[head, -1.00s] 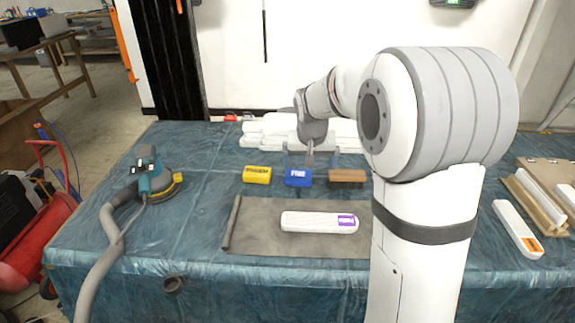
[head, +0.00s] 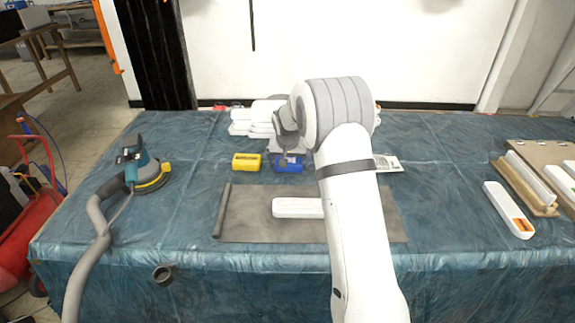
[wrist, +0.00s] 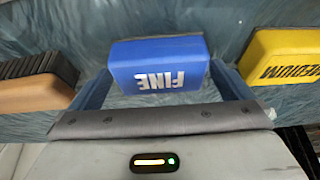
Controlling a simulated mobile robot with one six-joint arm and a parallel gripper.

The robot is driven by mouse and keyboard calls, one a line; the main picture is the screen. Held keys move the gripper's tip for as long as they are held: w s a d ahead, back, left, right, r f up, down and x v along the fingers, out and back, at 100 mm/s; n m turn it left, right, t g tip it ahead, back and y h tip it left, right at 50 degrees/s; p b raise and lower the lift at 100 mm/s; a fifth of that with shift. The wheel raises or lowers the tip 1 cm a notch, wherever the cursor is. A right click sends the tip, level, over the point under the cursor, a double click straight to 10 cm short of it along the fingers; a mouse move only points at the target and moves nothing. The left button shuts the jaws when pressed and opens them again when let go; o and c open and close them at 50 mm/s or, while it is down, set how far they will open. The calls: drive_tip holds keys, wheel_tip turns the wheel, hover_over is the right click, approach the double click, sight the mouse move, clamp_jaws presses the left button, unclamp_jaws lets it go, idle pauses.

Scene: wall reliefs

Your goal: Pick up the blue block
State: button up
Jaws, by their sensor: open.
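The blue block (head: 291,167) sits on the covered table, just right of the yellow block, partly hidden by my arm in the head view. In the wrist view the blue block (wrist: 160,64) shows the word FINE upside down. My gripper (wrist: 163,82) is open, with one finger on each side of the blue block; I cannot tell whether either finger touches it. In the head view my gripper (head: 285,150) is at the block and mostly hidden by my own arm.
The yellow block (head: 246,161) stands close to the left. A brown block with a black top (wrist: 35,82) is on the other side in the wrist view. A grey mat (head: 262,230) with a white sanding tool (head: 296,208) lies in front, and a sander (head: 148,172) at left.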

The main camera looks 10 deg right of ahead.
drive_tip(key=shift+w+f, duration=0.2)
drive_tip(key=shift+f, duration=0.2)
drive_tip(key=c, duration=0.9)
wheel_tip(320, 180, up, 10)
drive_tip(key=shift+r, duration=0.1)
